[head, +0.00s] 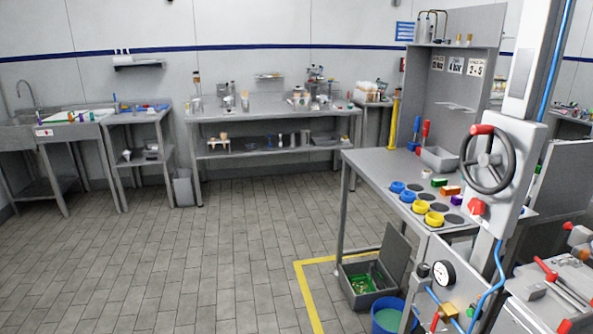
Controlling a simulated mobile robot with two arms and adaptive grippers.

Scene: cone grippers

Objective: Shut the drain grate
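A grey floor box (362,302), which looks like the drain, sits on the tiles at the lower middle right, beside the grey workbench. Its flat grey lid (395,256), probably the grate, stands raised and tilted at the box's right rear side, so the box is open. Green and yellowish matter (366,284) shows inside it. I cannot make out the hinge or any slots in the lid. Neither of my grippers shows in the head view.
A blue bucket (388,317) stands close in front of the box. A yellow floor line (306,292) runs left of it. The workbench (372,164), with colored rings and a handwheel panel (494,175), is on the right. The tiled floor (190,260) at left is clear.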

